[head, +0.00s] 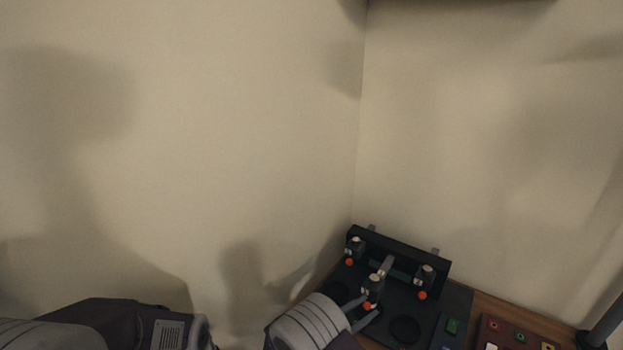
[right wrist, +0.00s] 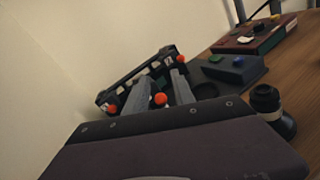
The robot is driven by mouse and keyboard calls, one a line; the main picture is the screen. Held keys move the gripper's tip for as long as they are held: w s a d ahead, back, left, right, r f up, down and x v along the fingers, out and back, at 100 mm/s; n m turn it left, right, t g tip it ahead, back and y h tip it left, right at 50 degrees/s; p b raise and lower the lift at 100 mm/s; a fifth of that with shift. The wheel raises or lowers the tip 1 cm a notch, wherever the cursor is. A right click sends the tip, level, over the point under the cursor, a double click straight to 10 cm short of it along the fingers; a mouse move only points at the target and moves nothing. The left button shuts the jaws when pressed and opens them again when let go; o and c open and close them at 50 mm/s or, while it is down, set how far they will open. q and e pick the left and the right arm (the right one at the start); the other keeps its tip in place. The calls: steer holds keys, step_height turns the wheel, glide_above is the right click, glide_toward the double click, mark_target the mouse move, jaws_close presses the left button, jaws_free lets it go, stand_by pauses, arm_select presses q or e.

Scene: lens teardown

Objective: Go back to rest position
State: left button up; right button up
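My right gripper (head: 358,311) reaches in from the bottom middle of the head view, over the near edge of a dark clamp fixture (head: 405,247). In the right wrist view its two grey fingers (right wrist: 160,95) stand apart, with nothing visibly held between them. An orange clamp tip (right wrist: 160,99) shows in the gap between the fingers; whether they touch it I cannot tell. My left arm (head: 120,325) shows at the bottom left of the head view, and its fingers are outside the picture.
The fixture has several orange-tipped clamps. A control box with a green button (head: 453,326) and a dark red box (head: 515,335) stand to its right on the wooden table (right wrist: 290,75). A black lens-like cylinder (right wrist: 265,98) stands near my right gripper. Pale walls rise behind.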

steer(key=d+r+m+g+h, duration=0.1)
steer(key=d+r+m+g, duration=0.35)
steer(key=d, duration=0.25)
steer(key=s+d+r+m+g+y, duration=0.25)
steer(key=s+d+m+g, duration=0.45)
steer(key=s+d, duration=0.35)
steer(key=s+a+f+m+g+y, duration=0.1)
steer(key=s+a+f+m+y, duration=0.15)
steer(key=s+y, duration=0.2)
steer(key=s+a+f+m+y, duration=0.1)
steer(key=s+f+m+y, duration=0.1)
steer(key=s+m+y, duration=0.3)
steer(key=w+a+f+m+t+y, duration=0.2)
steer(key=a+f+t+y, duration=0.1)
steer(key=a, duration=0.7)
steer(key=shift+f+t+y, duration=0.35)
steer(key=shift+f+y, duration=0.1)
steer(key=shift+y, duration=0.05)
